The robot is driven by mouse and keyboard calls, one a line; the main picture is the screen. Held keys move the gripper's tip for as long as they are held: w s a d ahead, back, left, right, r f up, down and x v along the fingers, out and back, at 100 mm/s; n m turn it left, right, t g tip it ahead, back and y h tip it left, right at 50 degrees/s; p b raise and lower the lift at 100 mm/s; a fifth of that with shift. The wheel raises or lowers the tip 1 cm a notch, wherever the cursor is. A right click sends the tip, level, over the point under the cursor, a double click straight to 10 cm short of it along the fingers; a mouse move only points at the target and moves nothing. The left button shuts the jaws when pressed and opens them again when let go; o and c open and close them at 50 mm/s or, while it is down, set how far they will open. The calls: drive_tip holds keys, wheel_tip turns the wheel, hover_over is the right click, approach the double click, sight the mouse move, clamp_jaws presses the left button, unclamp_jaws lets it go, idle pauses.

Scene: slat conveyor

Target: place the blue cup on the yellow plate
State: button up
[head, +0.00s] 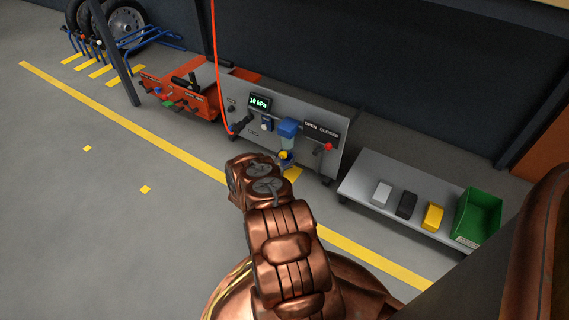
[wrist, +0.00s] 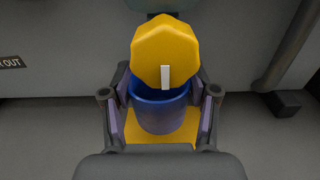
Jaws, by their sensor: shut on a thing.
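A blue cup-shaped piece (wrist: 159,110) is between the two fingers of my gripper (wrist: 161,92) in the wrist view, and my gripper is shut on it. A yellow many-sided knob (wrist: 165,50) with a white mark covers part of its upper rim; I cannot tell whether the two are joined. A flat yellow patch (wrist: 132,135) shows below the cup, apart from it; I cannot tell whether it is a plate or a floor marking. In the head view the yellow knob (head: 285,155) shows just beyond my wrist, by the grey panel, and my fingers are hidden.
The grey panel (head: 270,130) has a pressure display (head: 259,102), a blue-topped bowl (head: 288,127) and a red-tipped lever (head: 325,148). A red hose (head: 216,60) hangs down to it. A low bench (head: 362,183) with small boxes and a green bin (head: 478,216) stands right. Floor at left is mostly clear.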

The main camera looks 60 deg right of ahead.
sight(287, 163)
drive_tip(key=f+b, duration=0.2)
drive_tip(key=f, duration=0.1)
drive_tip(key=shift+s+d, duration=0.15)
drive_tip(key=shift+s, duration=0.2)
drive_tip(key=shift+w+f, duration=0.15)
drive_tip(key=shift+f, duration=0.05)
drive_tip(key=shift+f+b, duration=0.1)
drive_tip(key=shift+b, duration=0.2)
drive_tip(key=o, duration=1.1)
drive_tip(key=shift+o, duration=0.2)
drive_tip(key=shift+a+r, duration=0.2)
drive_tip(key=shift+a, duration=0.05)
drive_tip(key=a, duration=0.4)
drive_tip(key=a+p, duration=0.1)
drive_tip(key=a, duration=0.1)
drive_tip(key=shift+s+a+f, duration=0.15)
drive_tip(key=shift+s+a, duration=0.1)
drive_tip(key=shift+a, duration=0.1)
drive_tip(key=shift+s+a+b, duration=0.1)
drive_tip(key=shift+a+b, duration=0.3)
drive_tip(key=shift+a, duration=2.05)
